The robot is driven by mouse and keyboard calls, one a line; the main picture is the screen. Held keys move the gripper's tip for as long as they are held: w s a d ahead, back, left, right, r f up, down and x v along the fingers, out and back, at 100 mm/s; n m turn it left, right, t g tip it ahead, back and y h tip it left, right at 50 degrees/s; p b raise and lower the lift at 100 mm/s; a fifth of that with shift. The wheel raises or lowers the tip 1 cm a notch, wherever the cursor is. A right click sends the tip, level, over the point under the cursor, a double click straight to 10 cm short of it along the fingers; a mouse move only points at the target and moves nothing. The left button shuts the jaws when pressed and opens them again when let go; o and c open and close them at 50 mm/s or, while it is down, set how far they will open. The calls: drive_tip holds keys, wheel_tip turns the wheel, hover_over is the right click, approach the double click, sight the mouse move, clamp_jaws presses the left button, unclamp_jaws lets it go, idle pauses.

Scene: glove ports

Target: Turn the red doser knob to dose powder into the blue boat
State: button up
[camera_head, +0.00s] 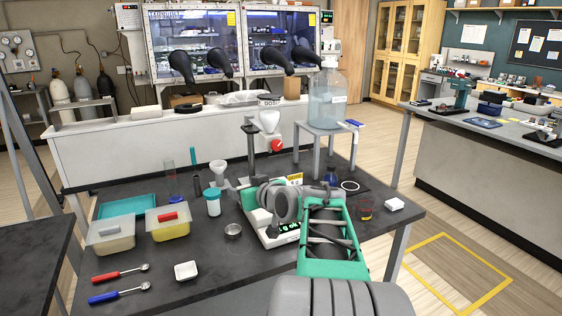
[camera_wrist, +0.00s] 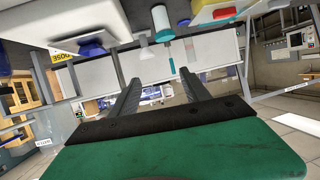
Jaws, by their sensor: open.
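The red doser knob (camera_head: 277,146) is on the front of the white doser head, below its funnel, on a grey stand behind my arm in the head view. My gripper (camera_wrist: 159,77) is open in the wrist view, with nothing between its two dark fingers. In the head view my arm covers much of the balance (camera_head: 284,236) below the doser, and the fingertips are hidden. The knob is not clear in the wrist view. I cannot make out the blue boat; a blue item (camera_wrist: 92,48) at the wrist view's upper left could be it or a bottle.
Left of the balance stand a teal-capped jar (camera_head: 212,201), a funnel, two lidded tubs and a teal tray. A white dish (camera_head: 186,271) and two scoops lie in front.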

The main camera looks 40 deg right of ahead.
sight(278, 146)
drive_tip(key=s+d+r+m+t+h, duration=0.1)
drive_tip(key=s+d+r+t+h, duration=0.15)
drive_tip(key=d, duration=0.45)
drive_tip(key=s+d+r+t+h, duration=0.1)
drive_tip(key=s+d+r, duration=0.1)
drive_tip(key=d+r, duration=0.3)
drive_tip(key=x, duration=0.2)
drive_tip(key=p+x, duration=0.1)
drive_tip(key=x, duration=0.1)
drive_tip(key=f+x, duration=0.1)
drive_tip(key=x, duration=0.2)
drive_tip(key=shift+d+p, duration=0.35)
drive_tip(key=shift+d, duration=0.05)
drive_tip(key=shift+w+d+m, duration=0.15)
drive_tip(key=shift+w+m, duration=0.15)
drive_tip(key=shift+w, duration=0.15)
clamp_jaws()
